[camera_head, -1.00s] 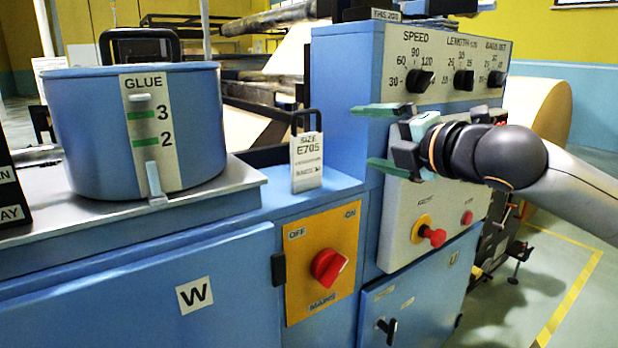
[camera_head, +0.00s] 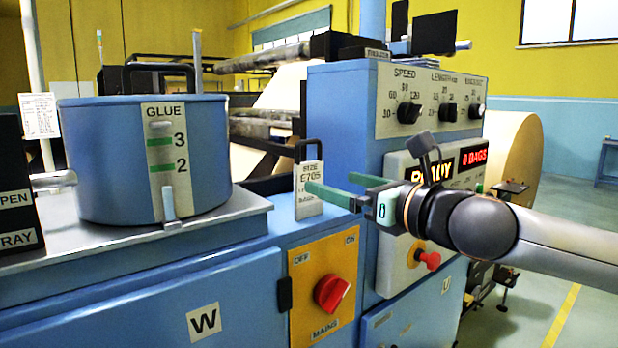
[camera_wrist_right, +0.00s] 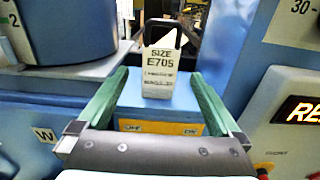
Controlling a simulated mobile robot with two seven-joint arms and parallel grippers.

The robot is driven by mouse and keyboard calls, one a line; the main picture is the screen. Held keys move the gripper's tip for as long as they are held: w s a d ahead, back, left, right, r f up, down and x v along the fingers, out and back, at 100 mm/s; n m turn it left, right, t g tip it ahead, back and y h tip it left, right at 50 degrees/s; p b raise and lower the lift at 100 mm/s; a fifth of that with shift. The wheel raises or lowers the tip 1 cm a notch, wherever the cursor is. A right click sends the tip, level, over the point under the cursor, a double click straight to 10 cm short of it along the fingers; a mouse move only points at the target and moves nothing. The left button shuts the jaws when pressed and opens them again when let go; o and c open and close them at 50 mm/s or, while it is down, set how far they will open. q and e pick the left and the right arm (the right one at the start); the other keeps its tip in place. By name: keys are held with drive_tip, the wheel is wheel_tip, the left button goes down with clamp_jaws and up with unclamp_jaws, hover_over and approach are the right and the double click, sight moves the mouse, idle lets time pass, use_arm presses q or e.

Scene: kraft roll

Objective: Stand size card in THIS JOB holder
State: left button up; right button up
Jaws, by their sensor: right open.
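The size card (camera_head: 309,196), white with "SIZE E705" print and a black loop handle on top, stands upright on the blue ledge. My right gripper (camera_head: 330,184) comes in from the right, its green fingers open and pointing at the card. One fingertip overlaps the card's edge in the head view. In the right wrist view the card (camera_wrist_right: 159,73) shows ahead, between the spread fingers (camera_wrist_right: 160,76), with nothing held. A small label (camera_head: 378,54), apparently "THIS JOB", is at the top of the control cabinet; the holder's slot cannot be made out. My left gripper is out of view.
The blue glue pot (camera_head: 105,160) stands left of the card. The control cabinet (camera_head: 340,120) rises close behind and right of it. The red mains switch (camera_head: 331,293) is below the ledge, and a red button (camera_head: 428,259) is below my right arm.

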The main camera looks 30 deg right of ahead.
sight(311, 171)
drive_tip(key=w+p, duration=0.1)
drive_tip(key=w, duration=0.1)
drive_tip(key=shift+w+a+r, duration=0.1)
drive_tip(key=shift+w, duration=0.3)
drive_tip(key=shift+w+p, duration=0.2)
drive_tip(key=shift+p, duration=0.1)
drive_tip(key=shift+w, duration=0.3)
drive_tip(key=w, duration=0.1)
drive_tip(key=w+p, duration=0.1)
drive_tip(key=w, duration=0.1)
drive_tip(key=shift+w+a+r+p, duration=0.15)
drive_tip(key=shift+w+r+p, duration=0.1)
drive_tip(key=shift+p, duration=0.15)
drive_tip(key=shift+w, duration=0.5)
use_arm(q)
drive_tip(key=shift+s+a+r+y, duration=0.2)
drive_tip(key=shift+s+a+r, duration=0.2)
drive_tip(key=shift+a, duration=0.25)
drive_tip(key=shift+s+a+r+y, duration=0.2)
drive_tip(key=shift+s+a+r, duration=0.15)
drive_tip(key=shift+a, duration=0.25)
